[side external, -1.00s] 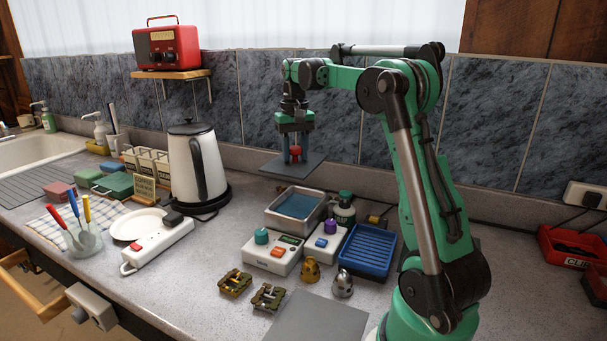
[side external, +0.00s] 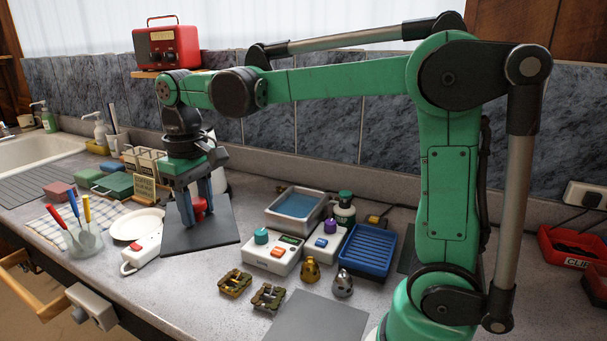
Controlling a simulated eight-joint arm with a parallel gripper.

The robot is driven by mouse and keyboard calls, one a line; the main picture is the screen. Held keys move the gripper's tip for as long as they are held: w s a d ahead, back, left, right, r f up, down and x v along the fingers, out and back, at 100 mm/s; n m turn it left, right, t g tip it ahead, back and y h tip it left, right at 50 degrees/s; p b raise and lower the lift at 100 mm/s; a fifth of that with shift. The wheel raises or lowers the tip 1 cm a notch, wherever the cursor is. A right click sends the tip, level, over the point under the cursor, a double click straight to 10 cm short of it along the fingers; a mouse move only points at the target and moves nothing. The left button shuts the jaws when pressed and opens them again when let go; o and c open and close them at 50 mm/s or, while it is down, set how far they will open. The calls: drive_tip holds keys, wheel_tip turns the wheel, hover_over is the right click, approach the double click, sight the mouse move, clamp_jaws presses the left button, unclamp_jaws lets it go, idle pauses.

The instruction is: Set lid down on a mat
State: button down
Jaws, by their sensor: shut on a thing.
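The lid (side external: 215,231) is a flat dark grey square plate with a red knob (side external: 198,206). My gripper (side external: 197,214) is shut on the knob, blue fingers either side of it, at left centre. The lid covers part of the power strip and kettle in this view; its height above the counter is hard to judge. A flat grey mat (side external: 318,321) lies bare on the counter at the front edge, right of and nearer than the lid. Another dark flat piece (side external: 408,248) shows partly behind my arm; I cannot tell whether it is a mat.
An open metal tin (side external: 275,222) with blue inside stands right of the lid. Near it are two white button boxes (side external: 273,252), a blue tray (side external: 368,252), brass and silver pieces (side external: 310,270) and camouflage-patterned pieces (side external: 268,298). A white plate (side external: 137,224) and tool jar (side external: 82,240) stand left.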

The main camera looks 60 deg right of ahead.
sight(231, 237)
idle(0.3)
drive_tip(key=s+r+n, duration=0.1)
drive_tip(key=s+n, duration=0.1)
drive_tip(key=s+r+n, duration=0.1)
drive_tip(key=s+n, duration=0.1)
drive_tip(key=s+a+r+n, duration=0.1)
drive_tip(key=s, duration=0.2)
drive_tip(key=shift+a+n, duration=0.1)
drive_tip(key=shift+n, duration=0.3)
drive_tip(key=s+n, duration=0.8)
drive_tip(key=f, duration=1.9)
drive_tip(key=shift+s+a+f, duration=0.15)
drive_tip(key=shift+a, duration=0.15)
drive_tip(key=shift+c, duration=2.3)
unclamp_jaws()
